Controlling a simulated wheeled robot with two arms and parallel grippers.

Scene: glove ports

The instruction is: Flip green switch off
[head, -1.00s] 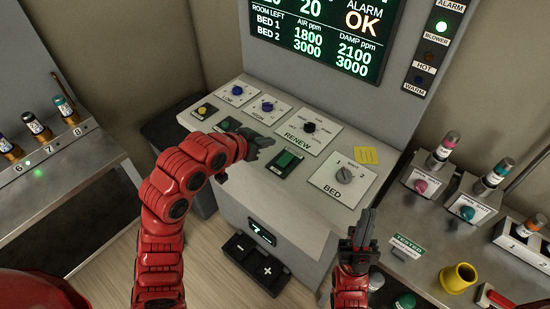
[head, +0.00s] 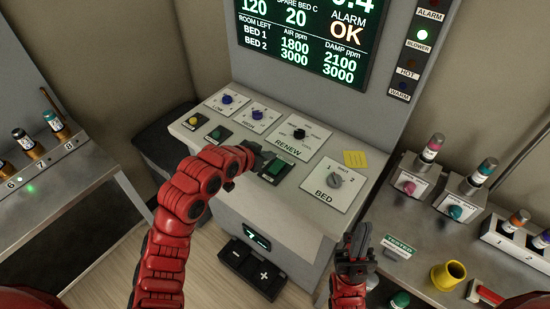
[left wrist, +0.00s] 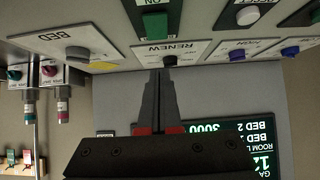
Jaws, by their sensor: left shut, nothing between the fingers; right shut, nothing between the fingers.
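The green switch (head: 276,168) is a rectangular green rocker on a dark plate in the front row of the sloped panel. It also shows at the top of the left wrist view (left wrist: 155,23). My left gripper (head: 263,156) is shut and empty, just left of and behind the switch in the head view; contact cannot be told. In the left wrist view its fingertips (left wrist: 160,73) lie near the black RENEW knob (left wrist: 170,60). My forearm hides part of the panel. My right gripper (head: 358,240) is shut and empty, in front of the panel's right side.
The BED knob (head: 335,181) is right of the switch. LOW and HIGH knobs, a yellow button (head: 194,120) and a second dark-green control (head: 215,134) are left. A screen (head: 310,35) rises behind. A bench with a yellow cup (head: 447,276) is at right.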

